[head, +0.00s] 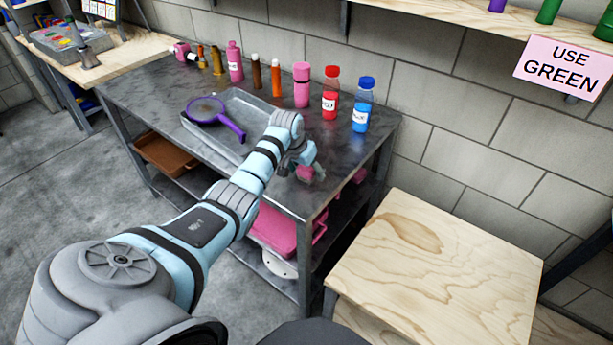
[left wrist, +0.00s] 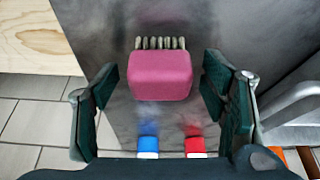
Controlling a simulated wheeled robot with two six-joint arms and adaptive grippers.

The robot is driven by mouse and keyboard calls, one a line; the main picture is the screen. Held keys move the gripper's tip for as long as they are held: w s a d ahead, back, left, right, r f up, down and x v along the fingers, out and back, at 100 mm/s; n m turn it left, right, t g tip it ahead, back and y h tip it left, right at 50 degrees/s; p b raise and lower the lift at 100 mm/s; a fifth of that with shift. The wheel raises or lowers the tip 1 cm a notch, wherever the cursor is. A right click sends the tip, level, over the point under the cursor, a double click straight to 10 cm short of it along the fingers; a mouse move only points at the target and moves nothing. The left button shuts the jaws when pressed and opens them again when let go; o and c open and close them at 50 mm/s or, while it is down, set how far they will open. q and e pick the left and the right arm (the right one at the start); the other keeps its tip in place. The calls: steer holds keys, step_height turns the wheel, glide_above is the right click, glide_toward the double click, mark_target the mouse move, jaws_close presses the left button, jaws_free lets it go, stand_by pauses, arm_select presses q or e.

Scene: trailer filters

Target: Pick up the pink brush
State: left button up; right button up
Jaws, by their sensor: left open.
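The pink brush (left wrist: 160,76) lies on the dark metal table top (left wrist: 110,30), with pale bristles showing along its far edge in the left wrist view. In the head view a bit of the brush (head: 304,173) shows under my left gripper (head: 310,164), near the table's right front corner. My left gripper (left wrist: 161,72) is open. Its two dark green fingers stand on either side of the brush, with a gap visible on both sides. I cannot tell how high the fingers are above the table. My right gripper is not in view.
A blue-capped bottle (head: 362,104) and a red bottle (head: 330,92) stand behind the gripper, in a row with several others. A grey tray (head: 258,101) with a purple-handled magnifier-like tool (head: 215,117) lies left. A wooden table (head: 440,270) stands at right, below a wall shelf.

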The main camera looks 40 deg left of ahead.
arm_select(q)
steer(key=shift+c, duration=0.6)
steer(key=shift+r, duration=0.1)
steer(key=c, duration=1.1)
steer(key=shift+r, duration=0.6)
step_height(320, 180, up, 19)
steer(key=p, duration=0.3)
steer(key=shift+f, duration=0.1)
